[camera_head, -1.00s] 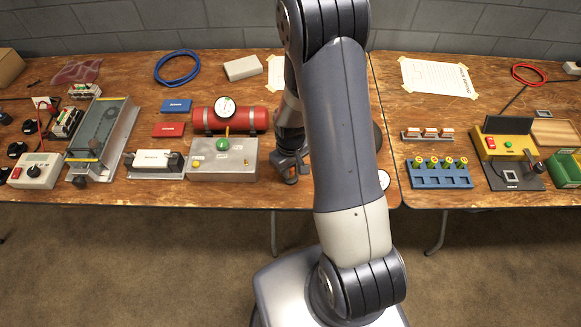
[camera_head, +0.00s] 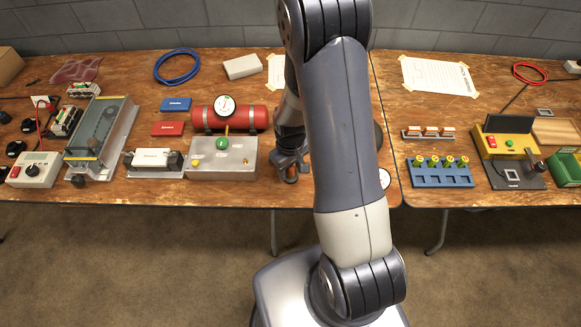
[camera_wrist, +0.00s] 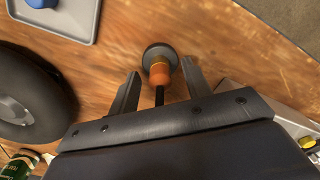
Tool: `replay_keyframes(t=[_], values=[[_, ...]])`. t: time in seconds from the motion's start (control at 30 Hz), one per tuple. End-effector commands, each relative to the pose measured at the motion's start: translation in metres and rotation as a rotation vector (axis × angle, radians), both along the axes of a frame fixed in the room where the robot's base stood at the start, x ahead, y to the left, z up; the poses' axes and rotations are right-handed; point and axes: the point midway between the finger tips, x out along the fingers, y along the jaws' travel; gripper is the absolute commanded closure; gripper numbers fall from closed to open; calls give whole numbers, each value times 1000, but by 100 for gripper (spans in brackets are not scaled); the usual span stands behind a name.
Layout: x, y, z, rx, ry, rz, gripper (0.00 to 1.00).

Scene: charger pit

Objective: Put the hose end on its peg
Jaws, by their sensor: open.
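In the wrist view, an orange hose end (camera_wrist: 160,72) with a black stem or hose running back toward my gripper lies between the fingers. A round dark grey disc (camera_wrist: 158,52) is at its far side; I cannot tell whether this is the peg's base or whether the hose end is seated on it. My gripper (camera_wrist: 161,69) is open, one finger on each side of the orange piece, with gaps visible. In the head view my gripper (camera_head: 290,178) is low over the table's front edge, and my arm hides the hose end and peg.
A black wheel (camera_wrist: 25,100) stands close on the left in the wrist view, with a grey tray (camera_wrist: 75,25) beyond. A grey metal box (camera_head: 222,170) and red cylinder (camera_head: 232,118) are left of my gripper. A blue rack (camera_head: 440,178) is at right.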

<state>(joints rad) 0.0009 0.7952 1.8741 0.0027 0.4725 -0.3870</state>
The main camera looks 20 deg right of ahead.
Motion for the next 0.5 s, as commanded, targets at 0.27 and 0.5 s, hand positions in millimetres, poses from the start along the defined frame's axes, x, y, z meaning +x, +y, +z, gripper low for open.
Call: replay_keyframes(t=[0.27, 0.5], values=[[1, 0, 38, 0, -6, 0, 54], [1, 0, 78, 0, -5, 0, 54]])
